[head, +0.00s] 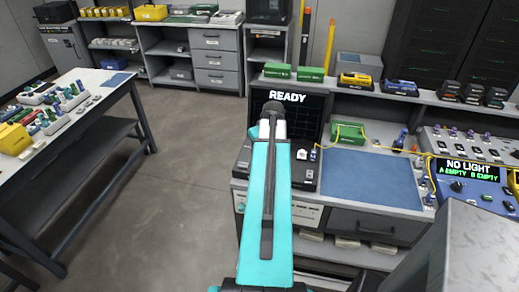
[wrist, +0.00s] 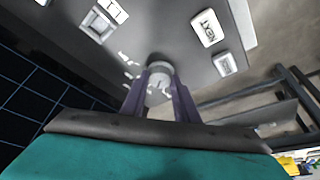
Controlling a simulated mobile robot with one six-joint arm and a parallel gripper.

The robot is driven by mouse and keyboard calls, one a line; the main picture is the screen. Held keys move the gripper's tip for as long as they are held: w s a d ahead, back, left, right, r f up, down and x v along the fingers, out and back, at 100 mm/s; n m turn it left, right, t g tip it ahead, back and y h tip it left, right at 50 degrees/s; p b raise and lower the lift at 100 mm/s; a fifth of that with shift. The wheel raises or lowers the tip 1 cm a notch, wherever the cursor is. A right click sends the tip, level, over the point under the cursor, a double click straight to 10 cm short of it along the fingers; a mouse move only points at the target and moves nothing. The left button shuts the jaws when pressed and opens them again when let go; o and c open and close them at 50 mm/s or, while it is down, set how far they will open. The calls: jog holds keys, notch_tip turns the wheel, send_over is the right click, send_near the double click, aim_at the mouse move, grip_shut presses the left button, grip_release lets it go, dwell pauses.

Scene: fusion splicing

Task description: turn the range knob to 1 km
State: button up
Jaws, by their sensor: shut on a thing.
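The range knob (wrist: 159,86) is a small round grey knob on a dark panel in the wrist view. My gripper (wrist: 160,97) has its two purple fingers closed on either side of it. The knob's pointer and the range marks around it are too small or hidden to read. In the head view, the instrument with a dark screen reading READY (head: 302,122) stands on the bench. My teal arm covers part of it, and the knob and my fingertips are hidden there.
Pale labelled buttons (wrist: 208,27) sit on the panel near the knob. A blue mat (head: 372,178) lies right of the instrument. A blue tester reading NO LIGHT (head: 470,182) stands farther right, with a yellow fibre running toward it. Open floor lies to the left.

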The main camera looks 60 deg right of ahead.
jog(key=m, duration=0.2)
jog(key=m+h+b, duration=0.1)
jog(key=m+g, duration=0.1)
jog(key=m, duration=0.1)
jog(key=shift+w+a+m+h, duration=0.2)
jog(key=shift+w+m+h, duration=0.05)
jog(key=shift+m+h, duration=0.05)
jog(key=shift+w+m+g+h+b, duration=0.15)
jog(key=shift+m+g+b, duration=0.3)
jog(key=shift+m, duration=0.85)
jog(key=shift+s+m+g+h+b, duration=0.1)
jog(key=shift+m+g+h+b, duration=0.15)
jog(key=shift+m+g, duration=0.75)
jog(key=shift+m+t, duration=0.25)
jog(key=shift+m, duration=0.25)
jog(key=o, duration=1.1)
jog(key=shift+c, duration=0.2)
jog(key=shift+a+r, duration=0.1)
jog(key=shift+r, duration=0.05)
jog(key=b+v, duration=0.2)
jog(key=v, duration=1.1)
jog(key=shift+r, duration=0.25)
jog(key=shift+w, duration=0.1)
